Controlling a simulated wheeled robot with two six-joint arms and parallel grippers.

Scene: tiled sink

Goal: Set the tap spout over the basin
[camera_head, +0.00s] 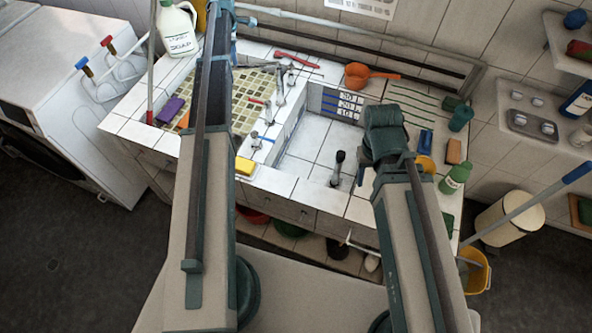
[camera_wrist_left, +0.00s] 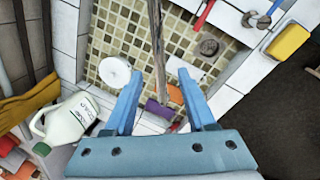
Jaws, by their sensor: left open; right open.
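The chrome tap (camera_head: 281,88) stands at the back of the sink in the head view. Its spout appears to lie along the divider between the mosaic basin (camera_head: 240,92) and the deeper white-tiled basin (camera_head: 310,140); I cannot tell exactly which side its end is over. My left gripper (camera_wrist_left: 160,78) is open and empty in the left wrist view, pointing at the mosaic basin. In the head view its arm reaches up to the top edge, left of the tap. My right gripper (camera_head: 386,130) is open beside the white basin's right side, apart from the tap, with its fingertips mostly hidden.
A soap bottle (camera_head: 178,30) stands at the back left. An orange ladle (camera_head: 358,76) lies behind the white basin. A yellow sponge (camera_head: 245,166) sits on the front rim, and a purple sponge (camera_head: 171,109) at the left. A green bottle (camera_head: 455,178) stands at the right.

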